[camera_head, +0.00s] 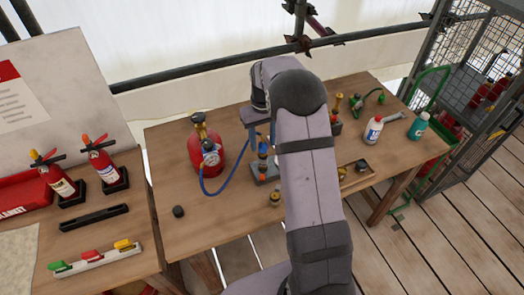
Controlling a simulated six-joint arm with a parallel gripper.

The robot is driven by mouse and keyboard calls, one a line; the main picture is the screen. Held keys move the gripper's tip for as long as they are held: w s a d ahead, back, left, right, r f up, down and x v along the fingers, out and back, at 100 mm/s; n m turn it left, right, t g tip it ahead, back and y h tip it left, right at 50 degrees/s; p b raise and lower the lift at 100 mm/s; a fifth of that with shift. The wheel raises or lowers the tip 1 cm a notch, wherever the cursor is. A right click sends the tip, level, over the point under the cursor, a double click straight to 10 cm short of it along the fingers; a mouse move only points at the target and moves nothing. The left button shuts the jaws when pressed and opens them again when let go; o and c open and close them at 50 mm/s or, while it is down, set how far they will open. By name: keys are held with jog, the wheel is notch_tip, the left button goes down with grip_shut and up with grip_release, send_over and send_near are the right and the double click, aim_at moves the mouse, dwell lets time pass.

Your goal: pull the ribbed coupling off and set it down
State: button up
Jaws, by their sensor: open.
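My arm reaches over the wooden workbench and covers much of its middle. My gripper (261,134) is open and points down just above a small upright stack of fittings (263,164) on a grey base. The stack shows dark, blue and orange parts. The ribbed coupling cannot be told for certain at this size; it may be one of the dark parts in this stack. I cannot tell whether the fingers touch the stack. A blue hose (225,184) runs from the gauge on a red cylinder (205,152) toward the stack.
A small black knob-like piece (178,211) lies at the front left of the workbench (215,225), with bare wood around it. A brass fitting (275,199) stands before the stack. A shallow tray (352,183), a white bottle (373,130) and a teal bottle (418,126) are right of my arm.

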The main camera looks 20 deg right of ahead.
aim_at(263, 142)
jog(key=shift+f+b, duration=0.5)
jog(key=shift+f, duration=0.85)
jog(key=shift+p, duration=0.3)
dwell(0.4)
grip_shut()
jog(key=shift+w+r, duration=0.1)
jog(key=shift+r, duration=0.1)
jog(key=shift+r+p, duration=2.3)
jog(key=shift+r, duration=0.55)
